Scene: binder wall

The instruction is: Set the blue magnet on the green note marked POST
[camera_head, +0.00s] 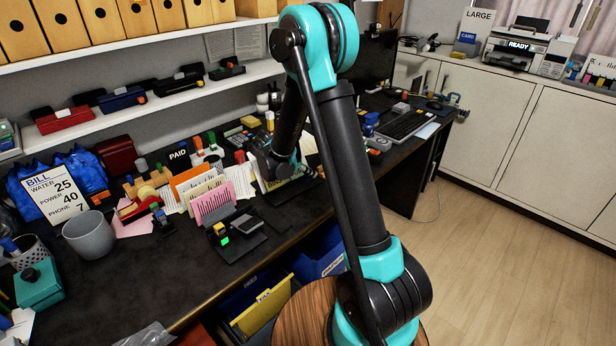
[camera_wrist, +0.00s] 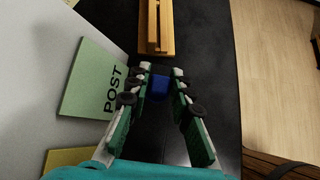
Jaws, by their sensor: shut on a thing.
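My gripper (camera_wrist: 160,80) is shut on the blue magnet (camera_wrist: 159,87), which sits between its fingertips in the wrist view. The green note marked POST (camera_wrist: 92,78) is on a pale upright-looking surface to the left of the fingers. The magnet is apart from the note in the picture, to its right; the depth between them is hard to tell. In the head view the end of my arm (camera_head: 281,163) is low over the desk behind the paper holders. The fingers, magnet and green note cannot be made out there.
A yellow note (camera_wrist: 68,160) lies below the green one. A wooden item (camera_wrist: 156,28) stands on the black desk beyond the fingertips. In the head view, a pink paper holder (camera_head: 212,203), a grey cup (camera_head: 89,235) and a keyboard (camera_head: 408,124) stand on the crowded desk.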

